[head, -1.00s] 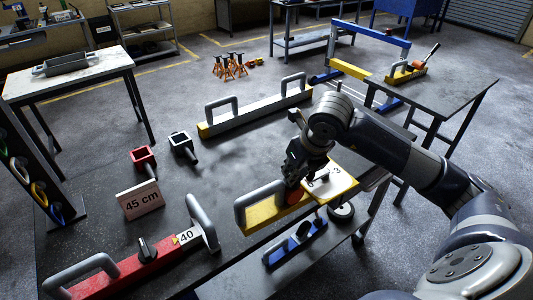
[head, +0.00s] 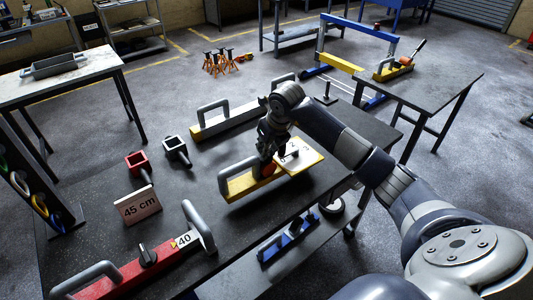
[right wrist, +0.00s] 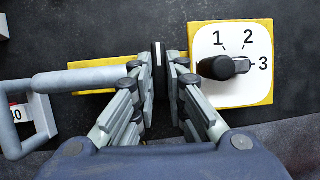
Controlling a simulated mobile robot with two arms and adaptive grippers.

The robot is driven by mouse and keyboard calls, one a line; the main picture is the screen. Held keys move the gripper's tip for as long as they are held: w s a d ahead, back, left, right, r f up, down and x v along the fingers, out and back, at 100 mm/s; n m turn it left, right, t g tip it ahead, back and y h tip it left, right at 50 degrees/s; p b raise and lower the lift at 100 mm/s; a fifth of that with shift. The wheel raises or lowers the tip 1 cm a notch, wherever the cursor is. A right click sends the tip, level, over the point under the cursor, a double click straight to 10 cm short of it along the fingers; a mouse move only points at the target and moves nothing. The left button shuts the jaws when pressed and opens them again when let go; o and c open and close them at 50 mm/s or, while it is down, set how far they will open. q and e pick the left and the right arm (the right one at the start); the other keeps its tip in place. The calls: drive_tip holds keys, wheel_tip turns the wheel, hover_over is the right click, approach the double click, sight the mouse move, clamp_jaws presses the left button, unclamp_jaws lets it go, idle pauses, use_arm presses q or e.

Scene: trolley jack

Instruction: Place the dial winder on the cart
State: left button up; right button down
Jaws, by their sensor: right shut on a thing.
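The dial winder has a grey loop handle, a yellow bar (head: 252,184) and a plate (head: 303,152) marked 1, 2, 3. My right gripper (head: 269,154) is shut on it between handle and plate. In the right wrist view my right gripper (right wrist: 165,80) has its fingers about a thin black disc; the handle (right wrist: 85,79) is left, the dial plate (right wrist: 231,65) right, its black knob pointing to 3. The winder is over the black-topped table (head: 215,238); whether it touches is unclear. I cannot tell which surface is the cart. My left gripper is out of view.
A red bar marked 40 (head: 150,262) and a 45 cm sign (head: 138,205) are at the front left. Red (head: 137,162) and dark (head: 176,150) sockets stand behind. A long grey bar (head: 231,121) lies beyond the winder. A blue tool (head: 288,240) sits on the lower shelf.

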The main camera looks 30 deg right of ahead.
drive_tip(key=shift+w+r, duration=0.15)
drive_tip(key=shift+w, duration=0.15)
drive_tip(key=shift+f+p, duration=0.75)
drive_tip(key=shift+f, duration=0.15)
drive_tip(key=shift+d+f, duration=0.1)
drive_tip(key=shift+f, duration=0.7)
drive_tip(key=shift+f, duration=0.1)
drive_tip(key=c, duration=1.6)
unclamp_jaws()
drive_tip(key=shift+s+f, duration=0.1)
drive_tip(key=shift+s, duration=0.05)
